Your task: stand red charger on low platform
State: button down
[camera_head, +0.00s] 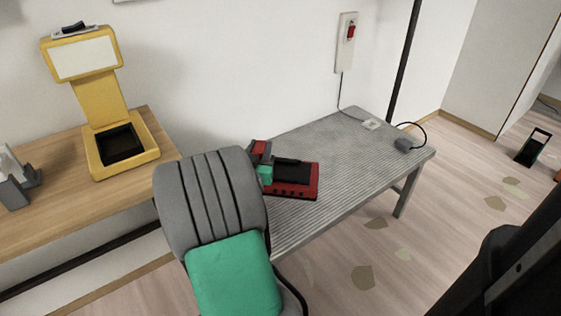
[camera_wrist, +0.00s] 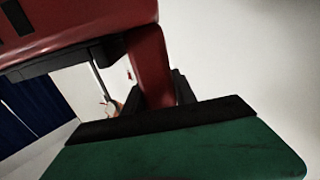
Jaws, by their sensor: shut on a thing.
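The red charger (camera_head: 299,190), red with a black top, is at the left part of the grey ridged low platform (camera_head: 335,155). My gripper (camera_head: 264,174), partly hidden by my grey and green arm, is shut on it at its left end. In the wrist view, the charger's red body (camera_wrist: 80,25) fills the top left, and a red upright part runs down between the dark jaws of my gripper (camera_wrist: 155,105). I cannot tell if the charger's base touches the platform.
A white wall socket (camera_head: 346,45) with a red switch has a cable down to a white adapter (camera_head: 371,124) and grey plug (camera_head: 403,144) on the platform. A yellow device (camera_head: 100,90) stands on the wooden table (camera_head: 60,205). The platform's middle is clear. Scraps lie on the floor.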

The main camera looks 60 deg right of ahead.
aim_at(269, 192)
jog(key=shift+s+d+f+b, duration=0.2)
jog(key=shift+d+f+b, duration=0.45)
jog(key=shift+d+f, duration=0.85)
jog(key=shift+s+d+f+b, duration=0.2)
jog(key=shift+d+f+b, duration=0.45)
jog(key=shift+d+f, duration=0.9)
jog(key=shift+s+d+f+b, duration=0.2)
jog(key=shift+d+f+b, duration=0.6)
jog(key=shift+f, duration=1.3)
jog(key=c, duration=1)
grip_release()
jog(key=shift+f, duration=0.1)
jog(key=shift+r+p, duration=0.2)
jog(key=shift+p, duration=0.2)
jog(key=b+v, duration=0.2)
jog(key=v, duration=0.9)
jog(key=shift+a, duration=0.1)
jog(key=shift+s+a, duration=0.25)
jog(key=shift+a, duration=0.1)
